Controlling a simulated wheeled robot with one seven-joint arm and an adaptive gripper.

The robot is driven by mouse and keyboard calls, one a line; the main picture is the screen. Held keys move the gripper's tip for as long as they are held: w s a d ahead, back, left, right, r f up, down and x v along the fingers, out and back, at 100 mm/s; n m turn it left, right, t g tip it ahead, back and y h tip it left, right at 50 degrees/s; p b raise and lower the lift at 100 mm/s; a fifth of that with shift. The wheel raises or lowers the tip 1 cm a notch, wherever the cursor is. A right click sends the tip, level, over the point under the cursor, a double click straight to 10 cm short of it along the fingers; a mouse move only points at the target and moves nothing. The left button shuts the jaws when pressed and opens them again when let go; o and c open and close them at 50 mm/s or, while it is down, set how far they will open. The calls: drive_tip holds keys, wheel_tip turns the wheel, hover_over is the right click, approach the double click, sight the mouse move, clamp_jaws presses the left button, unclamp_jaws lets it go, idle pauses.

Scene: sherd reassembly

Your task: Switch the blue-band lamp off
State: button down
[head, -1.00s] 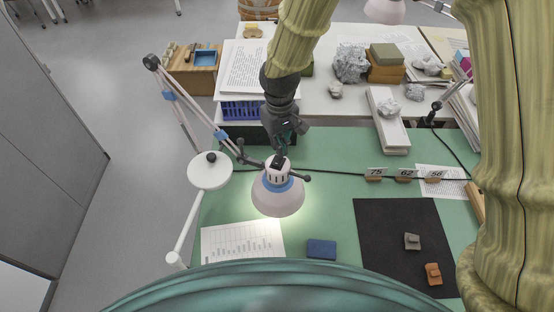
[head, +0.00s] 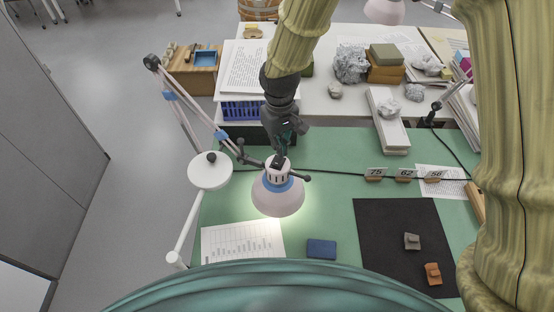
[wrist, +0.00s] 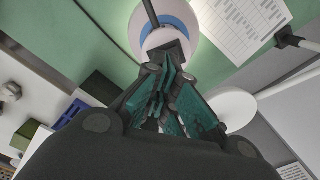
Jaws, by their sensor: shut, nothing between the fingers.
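The blue-band lamp (head: 278,198) has a pale shade with a blue band around its neck, on a jointed arm above the green table mat. A bright patch on the mat and paper below shows that it is lit. My gripper (head: 280,160) is shut with nothing held, at the top of the lamp's head. In the wrist view the tips of my gripper (wrist: 168,68) overlap a dark block on top of the lamp (wrist: 163,40). I cannot tell whether they touch it. The lamp's switch is not clearly distinguishable.
A white round lamp base (head: 210,171) stands at left. A dark mat (head: 385,225) with two sherds lies at right, and a blue block (head: 321,249) lies in front.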

drive_tip(key=shift+f+b, duration=0.85)
drive_tip(key=shift+f, duration=1.2)
idle(1.6)
drive_tip(key=shift+r+p, duration=2.8)
drive_tip(key=shift+r, duration=0.75)
drive_tip(key=shift+a, duration=0.1)
